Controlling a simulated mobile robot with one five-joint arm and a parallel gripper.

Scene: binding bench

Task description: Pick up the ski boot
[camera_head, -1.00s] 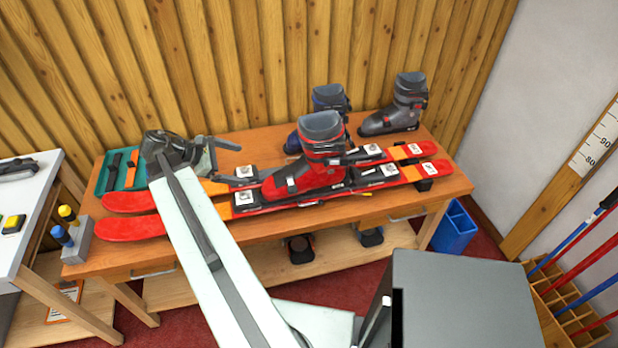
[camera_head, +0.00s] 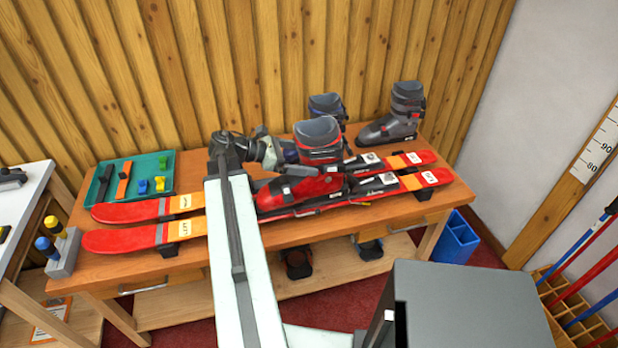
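A red ski boot (camera_head: 318,158) with a grey cuff stands upright on the red and orange skis (camera_head: 130,239) on the wooden bench. A blue boot (camera_head: 328,104) is behind it, mostly hidden. A dark grey boot (camera_head: 397,120) stands at the back right of the bench. My gripper (camera_head: 289,157) is just left of the red boot's cuff, pointing right. Its fingers are small and blend with the boots, so I cannot tell whether they touch the boot or how wide they are. My arm hides part of the skis.
A teal tray (camera_head: 160,186) with small tools is at the bench's left. A grey holder (camera_head: 66,256) with blue and yellow sticks stands at the front left corner. A blue bin (camera_head: 455,240) is on the floor at right.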

